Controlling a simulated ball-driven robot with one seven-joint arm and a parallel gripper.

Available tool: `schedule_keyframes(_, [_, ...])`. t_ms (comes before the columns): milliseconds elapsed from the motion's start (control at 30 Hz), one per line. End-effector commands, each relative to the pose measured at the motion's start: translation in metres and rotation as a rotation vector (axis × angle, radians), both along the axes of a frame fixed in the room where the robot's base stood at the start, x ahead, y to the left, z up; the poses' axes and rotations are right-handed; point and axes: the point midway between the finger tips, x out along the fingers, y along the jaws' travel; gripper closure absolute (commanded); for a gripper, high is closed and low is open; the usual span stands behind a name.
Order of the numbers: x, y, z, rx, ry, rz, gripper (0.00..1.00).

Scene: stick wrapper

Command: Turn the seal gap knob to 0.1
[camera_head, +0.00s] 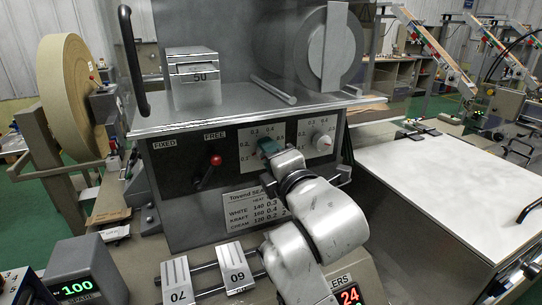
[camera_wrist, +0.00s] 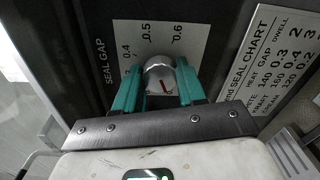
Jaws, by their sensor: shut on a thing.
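The seal gap knob (camera_wrist: 159,75) is a round silver knob with a short red mark on its face. My gripper (camera_wrist: 158,84) has teal fingers on both sides of the knob and is shut on it.
A second white dial with a knob (camera_head: 322,142) sits just right of my gripper. A red-tipped lever (camera_head: 208,172) stands left, under FIXED and FREE. A seal chart (camera_head: 251,205) is below. A white-topped table (camera_head: 455,185) stands right.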

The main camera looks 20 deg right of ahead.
Motion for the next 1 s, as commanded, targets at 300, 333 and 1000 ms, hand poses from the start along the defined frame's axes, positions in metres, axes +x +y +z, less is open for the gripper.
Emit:
schedule_keyframes(300, [0.000,0.001,-0.001,0.001,0.002,0.001,0.35])
schedule_keyframes(333, [0.000,0.001,-0.001,0.001,0.002,0.001,0.35])
schedule_keyframes(1000, [-0.068,0.001,-0.002,0.002,0.000,0.002,0.35])
